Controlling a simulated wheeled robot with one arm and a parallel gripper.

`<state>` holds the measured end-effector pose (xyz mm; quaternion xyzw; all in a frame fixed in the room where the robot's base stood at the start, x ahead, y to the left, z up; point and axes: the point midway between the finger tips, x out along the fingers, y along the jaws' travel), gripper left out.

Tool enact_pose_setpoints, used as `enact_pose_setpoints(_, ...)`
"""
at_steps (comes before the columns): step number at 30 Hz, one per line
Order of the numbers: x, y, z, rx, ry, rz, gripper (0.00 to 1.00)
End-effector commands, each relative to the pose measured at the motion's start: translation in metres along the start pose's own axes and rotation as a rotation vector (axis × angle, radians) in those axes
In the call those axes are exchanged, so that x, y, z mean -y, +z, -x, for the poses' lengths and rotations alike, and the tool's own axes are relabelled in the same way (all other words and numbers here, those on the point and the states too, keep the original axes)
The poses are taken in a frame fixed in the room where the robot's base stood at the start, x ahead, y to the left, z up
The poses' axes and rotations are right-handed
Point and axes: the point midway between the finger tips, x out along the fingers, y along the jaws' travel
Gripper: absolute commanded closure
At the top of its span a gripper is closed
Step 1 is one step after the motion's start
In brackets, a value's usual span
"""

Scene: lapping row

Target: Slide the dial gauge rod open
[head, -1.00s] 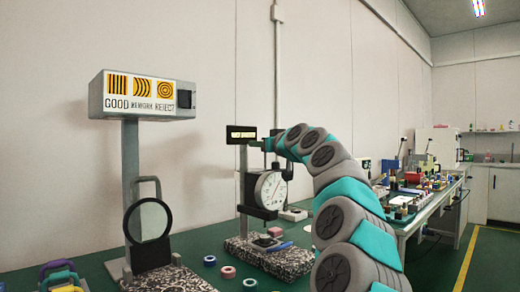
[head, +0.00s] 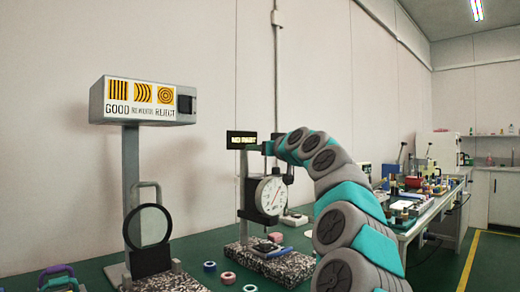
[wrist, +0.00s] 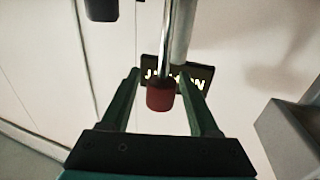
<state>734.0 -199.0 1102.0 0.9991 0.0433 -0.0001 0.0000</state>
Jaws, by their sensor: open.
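The dial gauge (head: 271,195), with a round white face, is mounted on a stand over a speckled stone base (head: 283,266) in the head view. In the wrist view its metal rod (wrist: 166,38) ends in a dark red knob (wrist: 160,96). My gripper (wrist: 160,74) is open, with one finger on each side of the rod and knob. Gaps show between the fingers and the knob; I cannot tell the depth. In the head view my gripper is at the top of the stand, its fingers too small to make out.
A grey sign box (head: 143,100) on a post and a round black-rimmed glass (head: 147,227) stand to the left. Several small rings lie on the green bench. A cluttered table (head: 425,210) is at right.

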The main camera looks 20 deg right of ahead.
Motion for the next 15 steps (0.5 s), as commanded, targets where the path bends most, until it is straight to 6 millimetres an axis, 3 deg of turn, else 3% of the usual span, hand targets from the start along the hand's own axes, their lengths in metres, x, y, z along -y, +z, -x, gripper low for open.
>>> enact_pose_setpoints(5, 0.001, 0.001, 0.010, 0.001, -0.003, -0.002, 0.39)
enact_pose_setpoints(15, 0.000, -0.001, 0.050, -0.004, 0.000, 0.000, 0.39)
